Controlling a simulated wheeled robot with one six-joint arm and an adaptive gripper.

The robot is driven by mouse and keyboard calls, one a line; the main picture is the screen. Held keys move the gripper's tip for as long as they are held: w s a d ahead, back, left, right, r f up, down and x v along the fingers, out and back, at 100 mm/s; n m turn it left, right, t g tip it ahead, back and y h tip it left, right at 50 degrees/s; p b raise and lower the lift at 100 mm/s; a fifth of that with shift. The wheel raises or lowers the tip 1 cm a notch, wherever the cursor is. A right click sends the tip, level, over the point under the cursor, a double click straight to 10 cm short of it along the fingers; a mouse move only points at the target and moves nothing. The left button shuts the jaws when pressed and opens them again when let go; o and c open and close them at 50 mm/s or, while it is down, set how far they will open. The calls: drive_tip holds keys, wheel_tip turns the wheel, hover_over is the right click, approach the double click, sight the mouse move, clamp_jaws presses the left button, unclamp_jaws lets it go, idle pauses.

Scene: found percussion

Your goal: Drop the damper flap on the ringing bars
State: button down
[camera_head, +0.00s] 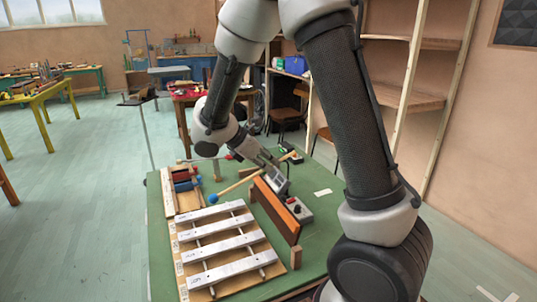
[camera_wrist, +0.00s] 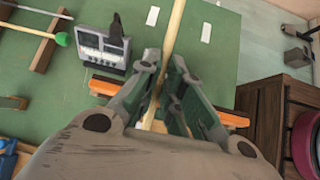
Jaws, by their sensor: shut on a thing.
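My gripper (camera_wrist: 163,75) is shut on the pale wooden stick of a mallet (camera_wrist: 176,28). In the head view the gripper (camera_head: 267,163) is above the table, and the mallet's blue head (camera_head: 213,198) points left, towards the bars. The damper flap (camera_head: 274,208), an orange-brown board, stands on edge along the right side of the ringing bars (camera_head: 222,227). In the wrist view parts of the flap (camera_wrist: 234,118) show on both sides of my fingers, with the stick crossing over it. The fingers hide its middle.
A grey box with gauges (camera_wrist: 104,47) sits beside the flap. A green-headed mallet (camera_wrist: 62,38) rests near a wooden block. Red and blue pieces (camera_head: 185,180) lie beyond the bars. The green table (camera_head: 325,178) has bare space around white tape.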

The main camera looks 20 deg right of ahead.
drive_tip(key=shift+f, duration=0.3)
wheel_tip(320, 180, down, 5)
drive_tip(key=a+h, duration=0.2)
wheel_tip(320, 180, up, 6)
drive_tip(key=d+r, duration=0.1)
drive_tip(key=d, duration=0.2)
drive_tip(key=d+r, duration=0.2)
drive_tip(key=d, duration=0.1)
drive_tip(key=d+r, duration=0.1)
drive_tip(key=d, duration=0.2)
drive_tip(key=shift+d+r, duration=0.15)
drive_tip(key=shift+d, duration=0.15)
drive_tip(key=d+f, duration=0.4)
drive_tip(key=d, duration=0.8)
